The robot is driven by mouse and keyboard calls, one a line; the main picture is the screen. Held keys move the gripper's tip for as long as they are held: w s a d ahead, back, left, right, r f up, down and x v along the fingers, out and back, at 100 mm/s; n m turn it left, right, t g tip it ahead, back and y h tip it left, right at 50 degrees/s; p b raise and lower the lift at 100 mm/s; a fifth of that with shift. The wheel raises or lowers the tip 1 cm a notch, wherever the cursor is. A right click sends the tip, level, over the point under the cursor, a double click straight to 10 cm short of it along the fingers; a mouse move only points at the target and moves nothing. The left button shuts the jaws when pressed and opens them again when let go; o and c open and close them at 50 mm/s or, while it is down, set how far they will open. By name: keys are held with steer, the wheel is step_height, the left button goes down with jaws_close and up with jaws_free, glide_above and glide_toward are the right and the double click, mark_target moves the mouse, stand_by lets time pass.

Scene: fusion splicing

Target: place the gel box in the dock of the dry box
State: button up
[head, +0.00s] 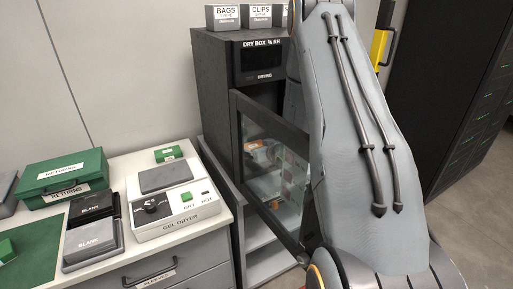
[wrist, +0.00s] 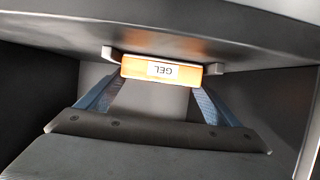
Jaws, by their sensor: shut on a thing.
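The gel box (wrist: 140,69) is orange with a white GEL label that reads upside down in the wrist view. My gripper (wrist: 160,82) is shut on it, with a blue finger at each side. Small grey tabs of what looks like the dock (wrist: 108,53) stand close to both ends of the box. I cannot tell whether the box is fully seated. The dry box (head: 217,90) is a tall dark cabinet in the head view, with its glass door (head: 262,113) open. A small orange patch shows through the glass. My arm hides much of the opening.
A white gel dryer (head: 178,222) stands on the counter at left, near black and grey BLANK boxes (head: 92,240) and a green RETURNS box (head: 62,172). BAGS (head: 224,14) and CLIPS (head: 260,14) bins sit on top of the dry box. Dark walls surround the gripper closely in the wrist view.

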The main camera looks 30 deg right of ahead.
steer(key=shift+f, duration=0.15)
steer(key=o, duration=1.2)
steer(key=shift+r, duration=0.25)
steer(key=b+v, duration=0.2)
steer(key=v, duration=1)
steer(key=shift+b, duration=0.3)
steer(key=shift+d, duration=0.1)
